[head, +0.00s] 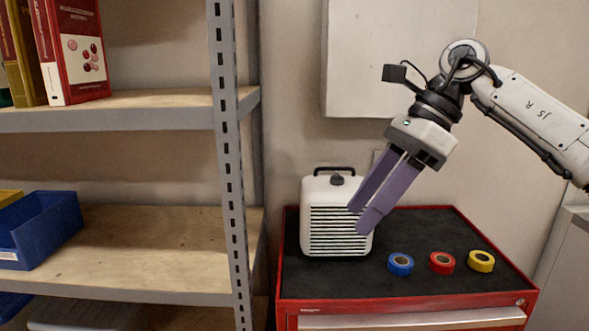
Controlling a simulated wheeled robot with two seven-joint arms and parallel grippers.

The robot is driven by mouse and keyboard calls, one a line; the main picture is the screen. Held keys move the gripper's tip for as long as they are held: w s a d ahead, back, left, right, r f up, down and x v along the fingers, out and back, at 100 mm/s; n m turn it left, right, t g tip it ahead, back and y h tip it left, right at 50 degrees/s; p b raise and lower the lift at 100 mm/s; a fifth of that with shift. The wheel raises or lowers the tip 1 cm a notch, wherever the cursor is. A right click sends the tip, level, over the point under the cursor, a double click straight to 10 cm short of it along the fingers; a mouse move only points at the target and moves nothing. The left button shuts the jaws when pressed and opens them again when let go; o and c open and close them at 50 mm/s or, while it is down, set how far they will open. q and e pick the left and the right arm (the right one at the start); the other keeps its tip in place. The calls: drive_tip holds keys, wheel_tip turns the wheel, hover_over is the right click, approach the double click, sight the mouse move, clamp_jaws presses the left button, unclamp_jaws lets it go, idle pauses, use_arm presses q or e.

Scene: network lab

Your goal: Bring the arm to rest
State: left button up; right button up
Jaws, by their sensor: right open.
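My right arm (535,115) comes in from the right, raised above a red tool cabinet. My right gripper (362,220) has two long purple fingers pointing down and to the left. The fingers are apart with nothing held between them. The fingertips overlap the right side of a white box-shaped device (325,215) in the picture; I cannot tell whether they touch it. My left gripper is not in view.
The red cabinet (400,307) has a black top. Blue tape (400,264), red tape (442,263) and yellow tape (481,261) lie in a row on it. A metal shelf (150,285) on the left holds books (75,50) and a blue bin (40,228).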

drive_tip(key=s+a+f+m+t+y, duration=0.1)
drive_tip(key=s+a+f+m+y, duration=0.1)
drive_tip(key=a+f+m+y, duration=0.55)
drive_tip(key=s+a+f+m+t+y, duration=0.1)
drive_tip(key=s+a+f+m+y, duration=0.1)
drive_tip(key=a+m+y, duration=0.6)
drive_tip(key=d+f+m+t+h, duration=0.65)
drive_tip(key=f+m, duration=0.45)
drive_tip(key=m, duration=0.2)
drive_tip(key=d+f+m+t+h, duration=0.5)
drive_tip(key=f+m+t+h, duration=0.25)
drive_tip(key=f+m, duration=0.5)
drive_tip(key=s+d+f+m+g+h, duration=0.2)
drive_tip(key=s+d+f+m, duration=0.3)
drive_tip(key=s+f, duration=0.5)
drive_tip(key=s+d+f+m+g+h, duration=0.3)
drive_tip(key=s+d+f+m+g, duration=0.2)
drive_tip(key=s+f, duration=0.4)
drive_tip(key=s, duration=0.2)
drive_tip(key=shift+s+f, duration=0.3)
drive_tip(key=shift+f, duration=0.05)
drive_tip(key=shift+h, duration=0.25)
